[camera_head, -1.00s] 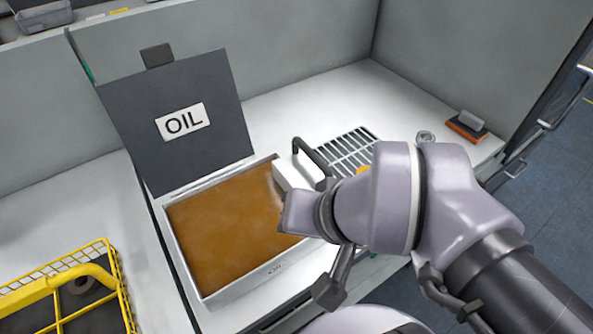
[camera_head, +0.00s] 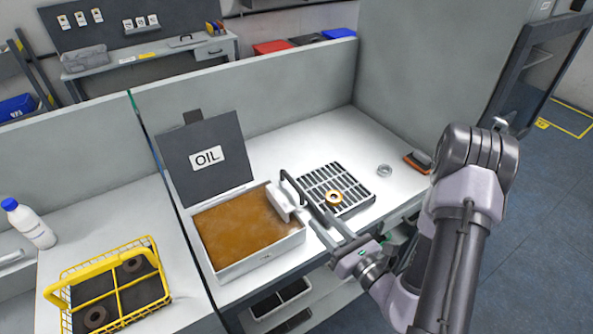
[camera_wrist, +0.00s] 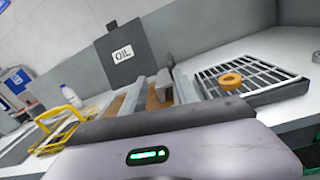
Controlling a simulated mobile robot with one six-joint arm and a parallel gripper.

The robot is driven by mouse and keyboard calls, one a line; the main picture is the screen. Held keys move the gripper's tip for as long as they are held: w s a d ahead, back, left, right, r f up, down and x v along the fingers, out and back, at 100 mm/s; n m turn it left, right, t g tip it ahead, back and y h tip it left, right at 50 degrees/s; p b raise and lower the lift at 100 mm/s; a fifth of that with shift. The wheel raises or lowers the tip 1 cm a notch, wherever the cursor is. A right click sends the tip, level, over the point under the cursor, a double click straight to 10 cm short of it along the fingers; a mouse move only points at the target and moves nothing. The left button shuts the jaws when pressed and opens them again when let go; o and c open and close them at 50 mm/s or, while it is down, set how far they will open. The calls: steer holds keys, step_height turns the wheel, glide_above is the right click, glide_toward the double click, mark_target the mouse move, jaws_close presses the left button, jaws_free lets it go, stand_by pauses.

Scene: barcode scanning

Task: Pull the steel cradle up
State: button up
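The steel cradle (camera_head: 281,203) is a pale block with a dark bent handle (camera_head: 290,182), at the right side of the oil bath. The bath (camera_head: 262,262) is a pale box of brown oil (camera_head: 240,225); its dark lid (camera_head: 203,162), labelled OIL, stands open. Most of the cradle's lower part is hidden. My gripper (camera_head: 313,212) is just right of the cradle, its fingers pointing toward the handle.
An orange-brown ring (camera_head: 334,197) lies on the slatted rack (camera_head: 352,207) right of the bath. A metal ring (camera_head: 384,170) and a small orange-based block (camera_head: 418,161) lie farther right. A yellow basket (camera_head: 153,248) with dark rings and a white bottle (camera_head: 32,225) are left. Grey partitions stand behind.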

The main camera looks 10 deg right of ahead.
mark_target(303, 196)
steer(key=shift+m+h, duration=0.4)
steer(key=shift+h, duration=0.1)
steer(key=w+b, duration=0.2)
steer(key=b, duration=0.1)
steer(key=w+f+b, duration=0.1)
steer(key=w+b, duration=0.1)
steer(key=w+f+b, duration=0.1)
steer(key=b, duration=0.2)
steer(key=shift+w+a+f+b, duration=0.25)
steer(key=shift+w+a+b, duration=0.1)
steer(key=shift+w+a, duration=0.05)
steer(key=shift+w+a+r+p, duration=0.2)
steer(key=shift+w+r+p, duration=0.15)
steer(key=shift+w, duration=0.15)
steer(key=shift+w+a+r+p, duration=0.2)
steer(key=shift+w+r+p, duration=0.15)
steer(key=shift+w, duration=0.1)
steer(key=x, duration=0.9)
steer(key=shift+w, duration=0.3)
steer(key=shift+c, duration=0.5)
jaws_close()
